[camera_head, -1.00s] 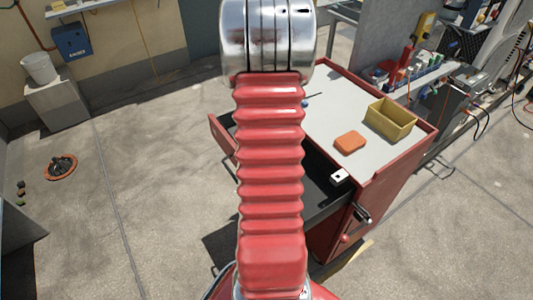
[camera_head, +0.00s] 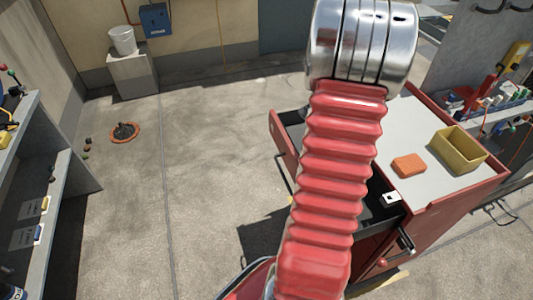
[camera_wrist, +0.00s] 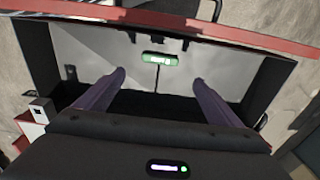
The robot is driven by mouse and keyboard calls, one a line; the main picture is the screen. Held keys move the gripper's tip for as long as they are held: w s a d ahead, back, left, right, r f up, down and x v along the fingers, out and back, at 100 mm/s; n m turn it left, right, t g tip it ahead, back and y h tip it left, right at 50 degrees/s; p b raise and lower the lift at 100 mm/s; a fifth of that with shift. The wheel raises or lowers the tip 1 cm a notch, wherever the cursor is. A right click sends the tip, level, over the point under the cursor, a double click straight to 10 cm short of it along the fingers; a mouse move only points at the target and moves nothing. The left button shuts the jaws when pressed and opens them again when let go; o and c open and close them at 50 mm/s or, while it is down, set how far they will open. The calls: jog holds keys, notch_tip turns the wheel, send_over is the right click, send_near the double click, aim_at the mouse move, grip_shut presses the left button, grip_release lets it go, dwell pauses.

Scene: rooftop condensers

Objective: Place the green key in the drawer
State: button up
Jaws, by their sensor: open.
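In the wrist view the green key (camera_wrist: 158,58) shows as a green head with a thin dark shank. It lies on a pale, lit surface within the red-edged drawer (camera_wrist: 215,28), close to its far edge in the picture. My gripper (camera_wrist: 158,77) is open, its two purple fingers apart on either side of the shank, with no contact visible. Whether the tips are above the surface or at it is unclear. In the head view the open drawer (camera_head: 283,146) has a red front and dark inside; my arm covers its middle and hides the gripper and key.
A white block (camera_head: 391,199) sits at the drawer's near corner. On the cabinet top (camera_head: 410,125) are an orange block (camera_head: 409,165) and a yellow bin (camera_head: 459,149). Shelves (camera_head: 50,190) stand at left.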

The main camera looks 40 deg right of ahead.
jog(key=w+a+r+n+t, duration=0.1)
jog(key=w+a+r+n, duration=0.3)
jog(key=a, duration=0.3)
jog(key=w+a+r+n+t+h, duration=0.1)
jog(key=w+a+r+n, duration=0.15)
jog(key=a+r, duration=0.45)
jog(key=w+a+r+n, duration=0.3)
jog(key=a+n, duration=0.1)
jog(key=a, duration=0.4)
jog(key=s+a+r+n+t, duration=0.2)
jog(key=a+n, duration=0.4)
jog(key=a, duration=0.5)
jog(key=s+a+r+n+t+y, duration=0.1)
jog(key=s+a+r+n, duration=0.3)
jog(key=a, duration=0.7)
jog(key=s+n, duration=0.2)
jog(key=n, duration=0.1)
jog(key=shift+a+t+y, duration=0.3)
jog(key=shift+t, duration=0.1)
jog(key=shift+s+r, duration=0.1)
